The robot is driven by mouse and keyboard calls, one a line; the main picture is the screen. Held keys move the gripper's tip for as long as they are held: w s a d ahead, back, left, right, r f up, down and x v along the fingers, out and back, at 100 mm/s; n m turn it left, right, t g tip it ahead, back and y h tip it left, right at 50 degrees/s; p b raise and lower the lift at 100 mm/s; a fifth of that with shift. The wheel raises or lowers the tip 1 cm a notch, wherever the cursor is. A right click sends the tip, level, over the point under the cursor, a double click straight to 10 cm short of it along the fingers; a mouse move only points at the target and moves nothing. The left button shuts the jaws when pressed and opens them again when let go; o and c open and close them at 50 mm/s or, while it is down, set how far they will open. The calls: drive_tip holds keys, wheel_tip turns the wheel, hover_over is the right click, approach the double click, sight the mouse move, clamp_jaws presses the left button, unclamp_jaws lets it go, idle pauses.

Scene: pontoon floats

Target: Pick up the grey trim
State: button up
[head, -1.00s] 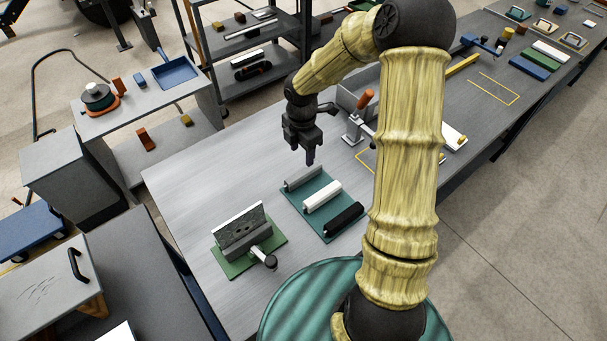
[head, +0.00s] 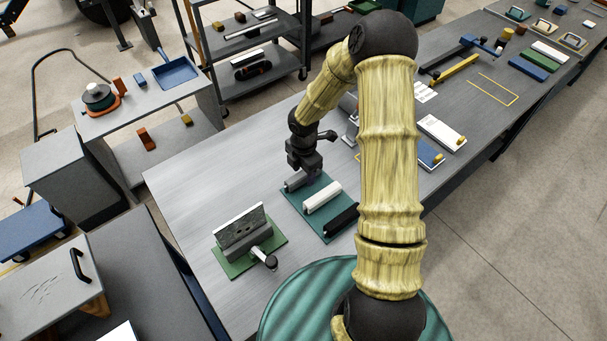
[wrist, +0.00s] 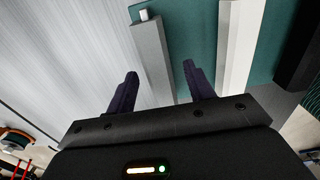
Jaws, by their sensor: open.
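The grey trim (head: 293,185) lies on a green mat (head: 292,199), partly hidden by my gripper in the head view. In the wrist view the grey trim (wrist: 152,62) runs away from between my fingers, with a small white piece at its far end. My gripper (head: 312,176) is open and low over the near part of the trim. In the wrist view the fingers of my gripper (wrist: 162,82) stand on either side of the trim, apart from each other. I cannot tell whether they touch it.
A white trim (head: 322,197) and a black trim (head: 343,219) lie beside the grey one on the mat. A vise-like fixture (head: 243,235) on a green plate stands to the left. The table between the mat and the far-left edge is clear.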

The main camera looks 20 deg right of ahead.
sight(304, 173)
drive_tip(key=shift+f, duration=0.45)
drive_tip(key=c, duration=1.1)
drive_tip(key=shift+r, duration=0.15)
wheel_tip(304, 173, up, 10)
drive_tip(key=shift+f, duration=0.1)
idle(0.3)
